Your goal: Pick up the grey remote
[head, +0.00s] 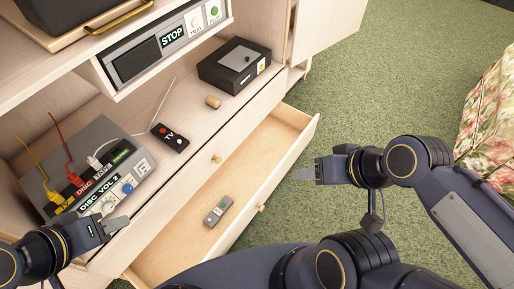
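The grey remote (217,211) lies on the floor of the open drawer (180,247), toward its front side. Small coloured marks show on its top. My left gripper (116,225) is at lower left, in front of the grey box on the shelf and left of the grey remote, apart from it. My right gripper (305,174) is right of the drawer, over the green carpet, with nothing seen in it. I cannot tell whether either gripper's fingers are open or shut.
A black TV remote (170,137), a small wooden peg (213,102) and a black box (235,65) are on the shelf above the drawer. A grey switch box (92,165) with cables stands left. A floral seat (490,115) is far right. Carpet (385,85) is clear between.

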